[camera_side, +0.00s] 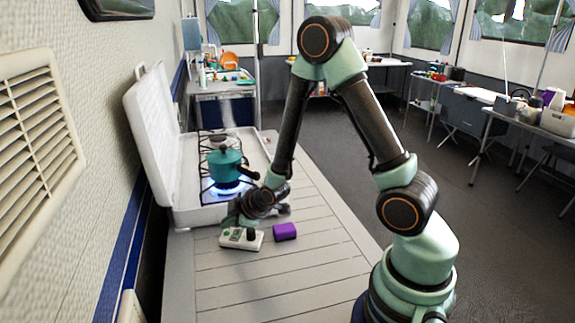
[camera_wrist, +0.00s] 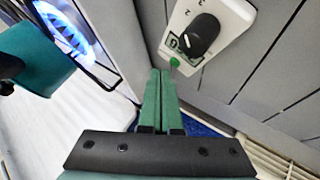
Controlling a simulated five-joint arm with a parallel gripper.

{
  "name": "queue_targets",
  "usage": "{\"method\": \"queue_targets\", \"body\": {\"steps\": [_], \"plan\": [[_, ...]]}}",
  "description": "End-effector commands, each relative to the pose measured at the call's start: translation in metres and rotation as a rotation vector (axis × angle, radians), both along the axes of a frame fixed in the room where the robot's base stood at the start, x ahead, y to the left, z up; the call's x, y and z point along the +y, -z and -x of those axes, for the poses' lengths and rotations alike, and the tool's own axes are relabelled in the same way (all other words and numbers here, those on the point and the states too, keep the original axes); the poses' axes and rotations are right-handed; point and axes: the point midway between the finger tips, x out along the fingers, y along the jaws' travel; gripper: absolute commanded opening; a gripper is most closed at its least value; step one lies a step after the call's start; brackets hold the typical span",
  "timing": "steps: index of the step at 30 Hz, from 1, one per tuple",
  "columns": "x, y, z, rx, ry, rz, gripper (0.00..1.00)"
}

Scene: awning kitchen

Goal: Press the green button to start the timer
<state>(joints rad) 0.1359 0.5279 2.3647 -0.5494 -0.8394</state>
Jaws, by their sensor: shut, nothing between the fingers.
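The timer (camera_side: 254,243) is a white box with a black dial, lying on the slatted table in front of the stove. In the wrist view the timer (camera_wrist: 233,13) shows its black dial (camera_wrist: 199,36) and a small green button (camera_wrist: 174,62) at its near end. My gripper (camera_wrist: 160,73) is shut and empty, its green fingertips right beside the green button. I cannot tell whether they touch it. In the side view my gripper (camera_side: 232,217) is low over the timer's left end and hides part of it.
A purple block (camera_side: 285,231) lies just right of the timer. Behind is an open white camp stove (camera_side: 192,216) with a lit blue flame (camera_wrist: 66,30) under a teal pot (camera_side: 225,166). The table's front (camera_side: 225,290) is clear. A wall with a vent (camera_side: 38,125) stands at left.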

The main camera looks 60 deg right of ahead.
Motion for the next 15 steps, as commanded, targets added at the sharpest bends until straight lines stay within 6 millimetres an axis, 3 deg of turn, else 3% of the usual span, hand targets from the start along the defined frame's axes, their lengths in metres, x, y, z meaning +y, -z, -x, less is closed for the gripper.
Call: {"method": "queue_targets", "body": {"steps": [11, 15], "plan": [[0.000, -0.003, 0.000, 0.000, 0.000, 0.000, 0.00], [0.000, -0.013, -0.001, -0.003, 0.000, 0.000, 0.00]]}}
